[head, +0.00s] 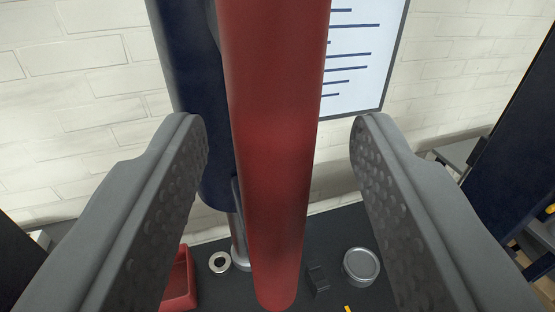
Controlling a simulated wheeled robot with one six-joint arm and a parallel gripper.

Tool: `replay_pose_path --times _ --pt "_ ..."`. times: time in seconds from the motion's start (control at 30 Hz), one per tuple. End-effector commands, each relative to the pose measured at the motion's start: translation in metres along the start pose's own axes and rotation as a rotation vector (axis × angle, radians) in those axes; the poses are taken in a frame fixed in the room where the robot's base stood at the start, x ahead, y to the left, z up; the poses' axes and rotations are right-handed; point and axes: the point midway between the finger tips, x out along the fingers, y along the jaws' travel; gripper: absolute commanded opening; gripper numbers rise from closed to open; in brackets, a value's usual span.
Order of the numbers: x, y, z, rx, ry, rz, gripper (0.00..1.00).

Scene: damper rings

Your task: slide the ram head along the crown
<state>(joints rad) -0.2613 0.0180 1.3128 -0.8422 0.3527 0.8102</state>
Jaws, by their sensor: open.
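My gripper (280,128) is open, with one dark grey padded finger on each side of the picture. A long red bar (275,130) stands between the fingers, close to the camera. It has clear gaps to both fingers, and its upper end is out of view. A dark blue body (190,100) shows behind the bar to the left, with a metal rod (238,240) below it. This may be the ram head, but I cannot tell for sure. The crown is not recognisable here.
Below on a dark surface (335,230) lie a metal ring (219,262), a red tray (180,285), a small black block (318,280) and a round silver part (361,266). A white brick wall (80,90) with a chart (360,60) stands behind. A dark blue post (515,130) is at right.

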Motion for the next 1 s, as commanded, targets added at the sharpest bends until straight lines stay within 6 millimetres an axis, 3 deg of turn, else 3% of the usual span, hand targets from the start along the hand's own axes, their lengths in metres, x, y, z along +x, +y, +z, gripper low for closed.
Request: replay_pose_path --times 0.27,1.0 --pt "-0.003 0.000 0.000 0.000 0.000 0.000 0.46" --pt "-0.058 0.000 0.000 0.000 0.000 -0.001 0.46"
